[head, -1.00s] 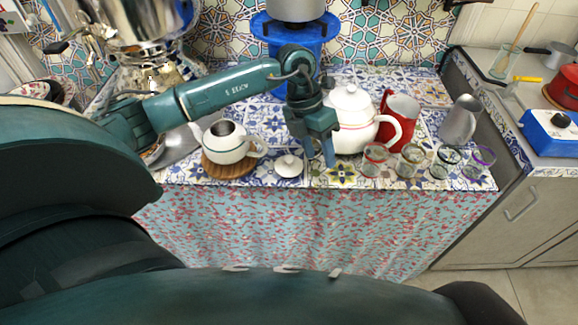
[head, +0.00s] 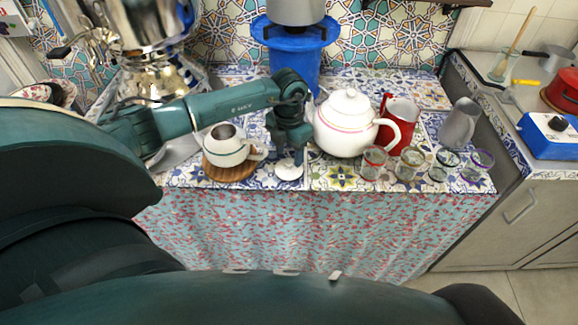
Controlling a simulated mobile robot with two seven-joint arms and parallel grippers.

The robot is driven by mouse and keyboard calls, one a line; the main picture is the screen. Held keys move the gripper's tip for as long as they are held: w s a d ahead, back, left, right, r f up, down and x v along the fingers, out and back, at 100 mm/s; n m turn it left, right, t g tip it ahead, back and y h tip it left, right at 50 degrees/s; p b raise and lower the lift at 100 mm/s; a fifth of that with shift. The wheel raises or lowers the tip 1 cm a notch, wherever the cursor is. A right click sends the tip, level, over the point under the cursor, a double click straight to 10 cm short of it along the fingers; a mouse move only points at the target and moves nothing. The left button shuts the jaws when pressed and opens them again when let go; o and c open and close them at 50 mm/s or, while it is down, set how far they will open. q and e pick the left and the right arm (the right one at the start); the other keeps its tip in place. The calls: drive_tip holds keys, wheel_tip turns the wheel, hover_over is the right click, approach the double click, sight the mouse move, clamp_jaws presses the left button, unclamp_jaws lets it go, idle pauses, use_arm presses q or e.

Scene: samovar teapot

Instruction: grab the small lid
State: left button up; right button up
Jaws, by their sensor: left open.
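The small white lid (head: 289,173) lies on the tiled counter near its front edge, right of the small teapot. My left gripper (head: 288,160) points down directly over the lid, its fingers open, one at each side of the lid's knob as far as I can see. The fingers partly cover the lid, and I cannot tell whether they touch it. The small white teapot (head: 225,150) stands without a lid on a round wooden board (head: 229,172). My right gripper does not show.
A large white teapot (head: 343,127) stands close to the right of my left gripper. A red-and-white pitcher (head: 402,118), several glasses (head: 408,165) and a metal jug (head: 459,125) stand further right. A blue stand (head: 295,50) is behind. The counter's front edge is close to the lid.

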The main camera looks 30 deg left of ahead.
sight(289, 166)
use_arm(q)
drive_tip(key=shift+w+f, duration=0.15)
drive_tip(key=shift+f, duration=1.25)
drive_tip(key=shift+c, duration=0.3)
clamp_jaws()
